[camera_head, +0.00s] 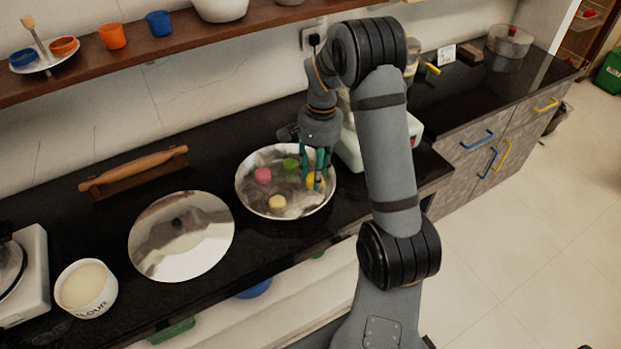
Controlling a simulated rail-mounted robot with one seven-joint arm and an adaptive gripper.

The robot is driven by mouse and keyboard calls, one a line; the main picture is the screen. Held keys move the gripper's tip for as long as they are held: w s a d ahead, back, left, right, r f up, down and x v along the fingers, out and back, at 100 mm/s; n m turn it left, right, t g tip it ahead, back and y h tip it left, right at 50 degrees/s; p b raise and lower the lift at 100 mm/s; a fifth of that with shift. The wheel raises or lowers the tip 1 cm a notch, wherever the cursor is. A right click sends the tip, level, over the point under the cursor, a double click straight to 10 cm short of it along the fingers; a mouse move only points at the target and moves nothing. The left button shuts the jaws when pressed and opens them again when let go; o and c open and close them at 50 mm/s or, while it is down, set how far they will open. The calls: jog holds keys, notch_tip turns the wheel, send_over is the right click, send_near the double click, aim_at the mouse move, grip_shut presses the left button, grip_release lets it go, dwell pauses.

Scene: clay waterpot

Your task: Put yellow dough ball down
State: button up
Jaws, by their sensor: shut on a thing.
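The yellow dough ball (311,181) is at the right side of the metal bowl (243,192). My gripper (318,178) points down over the right part of the bowl and is shut on the yellow dough ball, with its fingers partly covering it. The picture is too small to tell whether the ball touches the bowl's floor. A pink ball (263,175), a green ball (291,164) and a pale cream ball (277,202) lie apart from one another in the bowl.
A round metal plate (182,237) lies left of the bowl on the black counter. A flour tub (87,288) stands further left. A rolling pin (133,168) rests behind the plate. A white appliance (349,150) stands close behind my gripper. A wooden shelf (190,38) runs above.

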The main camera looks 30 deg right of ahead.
aim_at(312, 181)
jog(key=shift+w+f, duration=0.45)
jog(key=shift+w, duration=0.4)
jog(key=shift+f+p, duration=0.4)
jog(key=shift+f, duration=1.65)
jog(key=shift+f, duration=0.25)
jog(key=o, duration=1)
jog(key=shift+r, duration=0.1)
jog(key=r, duration=0.8)
jog(key=d+r, duration=0.1)
jog(key=r, duration=0.3)
jog(key=shift+w+r, duration=0.15)
jog(key=shift+w, duration=0.15)
